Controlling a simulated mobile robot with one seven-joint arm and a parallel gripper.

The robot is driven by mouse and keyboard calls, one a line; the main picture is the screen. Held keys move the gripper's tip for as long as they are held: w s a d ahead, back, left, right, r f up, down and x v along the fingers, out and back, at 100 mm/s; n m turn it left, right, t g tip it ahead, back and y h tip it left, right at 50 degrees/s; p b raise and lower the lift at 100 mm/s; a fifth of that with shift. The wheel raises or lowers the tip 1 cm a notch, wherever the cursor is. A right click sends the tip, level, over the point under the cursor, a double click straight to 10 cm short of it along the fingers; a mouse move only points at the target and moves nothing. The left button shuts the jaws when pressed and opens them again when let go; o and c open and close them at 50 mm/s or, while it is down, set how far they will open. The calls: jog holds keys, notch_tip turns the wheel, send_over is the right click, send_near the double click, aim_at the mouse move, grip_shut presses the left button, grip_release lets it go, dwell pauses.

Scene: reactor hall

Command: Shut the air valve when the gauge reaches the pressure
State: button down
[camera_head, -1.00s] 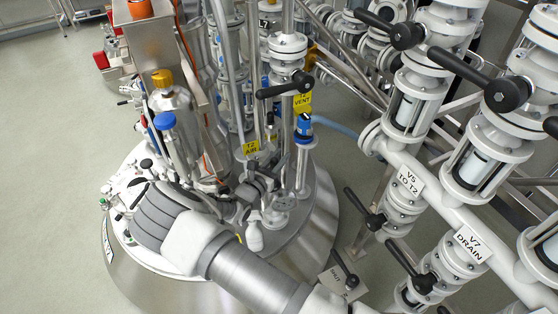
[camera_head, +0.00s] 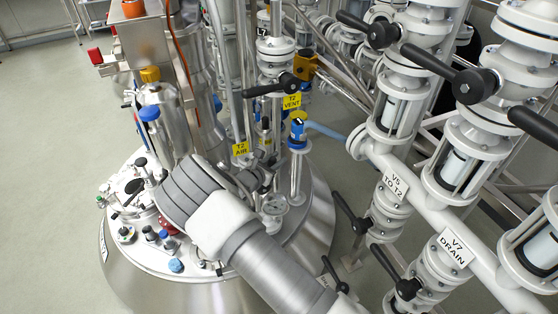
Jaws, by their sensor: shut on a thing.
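The yellow T2 AIR label (camera_head: 241,149) marks the air line on top of the steel vessel (camera_head: 135,275). My arm comes in from the lower right, and its dark ribbed wrist covers part of the lid. My gripper (camera_head: 250,181) is small and partly hidden just below the label, shut at the air valve's handle; the handle itself is hard to make out.
The T2 VENT valve (camera_head: 285,84) with its black lever stands behind the air line. White pipework with sight glasses and black levers, labelled V5 TO T2 (camera_head: 395,186) and V7 DRAIN (camera_head: 455,248), crowds the right. Open floor (camera_head: 50,130) lies at the left.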

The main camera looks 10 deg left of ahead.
jog(key=w+d+f+m+g+y+b, duration=0.1)
jog(key=d+f+m+g+y, duration=0.1)
jog(key=f+g+y, duration=0.2)
jog(key=w+d+f+m+g+y+b, duration=0.1)
jog(key=f+g+y, duration=0.3)
jog(key=f, duration=0.4)
jog(key=shift+w+d+f+m+g+y+b, duration=0.2)
jog(key=shift+d+m+g+y+b, duration=0.15)
jog(key=shift+d+m+b, duration=0.45)
jog(key=shift+a, duration=0.2)
jog(key=c, duration=0.7)
grip_release()
jog(key=shift+a, duration=0.1)
jog(key=shift+w+r, duration=0.1)
jog(key=shift+r, duration=0.05)
